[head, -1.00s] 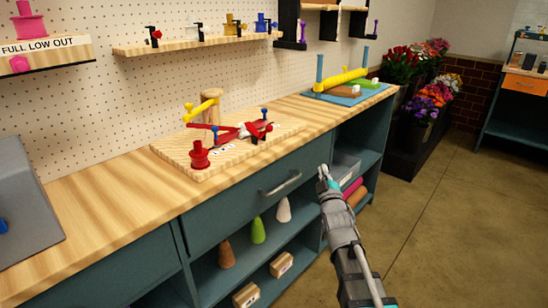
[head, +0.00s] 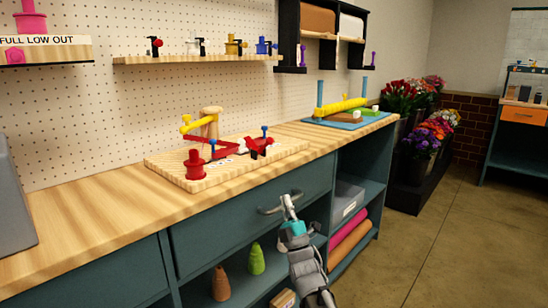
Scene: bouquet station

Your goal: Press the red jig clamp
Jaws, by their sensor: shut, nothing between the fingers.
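A wooden jig board (head: 176,170) lies on the workbench. On it are a red cylindrical piece (head: 195,165) at the front left and a red clamp (head: 222,150) with blue-topped pins beside it. A yellow bar on a wooden post (head: 207,124) stands at the back of the board. My gripper (head: 289,198) is shut and empty in front of the drawer, below the bench top and apart from the jig. It appears near the drawer handle (head: 268,210); whether it touches the handle cannot be told.
A blue tray (head: 340,124) with a yellow bar stands at the bench's right end. A narrow shelf (head: 190,59) with small clamps hangs on the pegboard. Flower buckets (head: 410,165) stand right of the bench. The front left of the bench top (head: 100,215) is clear.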

